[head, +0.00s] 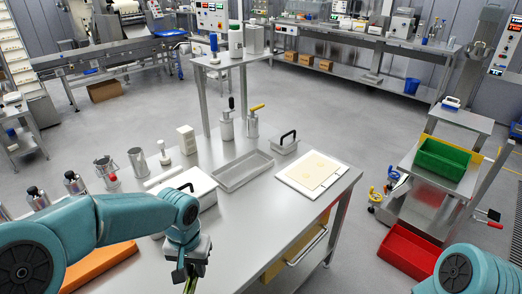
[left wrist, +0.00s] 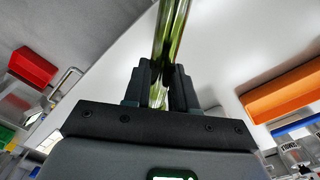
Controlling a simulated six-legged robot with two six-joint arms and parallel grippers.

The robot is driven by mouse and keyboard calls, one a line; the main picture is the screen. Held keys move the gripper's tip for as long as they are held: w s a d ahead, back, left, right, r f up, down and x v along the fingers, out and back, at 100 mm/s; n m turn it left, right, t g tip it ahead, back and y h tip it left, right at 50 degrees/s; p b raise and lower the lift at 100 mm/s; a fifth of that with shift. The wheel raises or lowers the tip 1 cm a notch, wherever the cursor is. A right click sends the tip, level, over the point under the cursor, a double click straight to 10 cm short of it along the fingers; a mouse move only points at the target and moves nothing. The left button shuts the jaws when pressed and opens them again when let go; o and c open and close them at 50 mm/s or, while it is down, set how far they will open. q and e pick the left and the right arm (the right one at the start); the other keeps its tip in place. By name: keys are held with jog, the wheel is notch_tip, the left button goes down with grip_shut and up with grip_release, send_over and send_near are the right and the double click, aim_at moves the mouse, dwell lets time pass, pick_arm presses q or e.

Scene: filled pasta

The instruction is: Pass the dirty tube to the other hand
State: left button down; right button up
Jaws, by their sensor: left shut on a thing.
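The tube (left wrist: 170,32) is a shiny, see-through green tube. In the left wrist view it stands between the two dark fingers of my left gripper (left wrist: 160,90), which is shut on it, and it reaches out of the top of the picture. In the head view my left gripper (head: 190,272) is at the bottom edge, over the near part of the steel table, and only a short yellow-green piece of the tube (head: 190,284) shows below it. Whether the tube is dirty cannot be told. Part of my right arm shows at the bottom right of the head view; its gripper is out of view.
An orange item (head: 105,264) lies at the near left. The table's front right is clear.

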jog(key=shift+o, duration=0.6)
jog(key=o, duration=0.3)
jog(key=w+a+r+n+t+y, duration=0.2)
jog(key=w+r+n, duration=0.55)
jog(key=n, duration=0.25)
jog(key=w+a+r+n+t+y, duration=0.2)
jog(key=w+r+n, duration=0.55)
jog(key=n, duration=0.25)
notch_tip(320, 180, up, 24)
jog(key=w+a+n+t+y, duration=0.1)
jog(key=w+a+n+t, duration=0.15)
jog(key=n, duration=0.75)
pick_arm(q)
jog(key=w+d+r+m, duration=0.2)
jog(key=d+r+m, duration=0.6)
jog(key=d+r, duration=0.4)
jog(key=shift+w+d+r+m, duration=0.15)
jog(key=shift+d+r+m, duration=0.05)
jog(key=shift+m, duration=0.2)
pick_arm(e)
jog(key=shift+t, duration=0.45)
jog(key=x, duration=1.1)
jog(key=shift+a+r, duration=0.15)
jog(key=shift+a, duration=0.15)
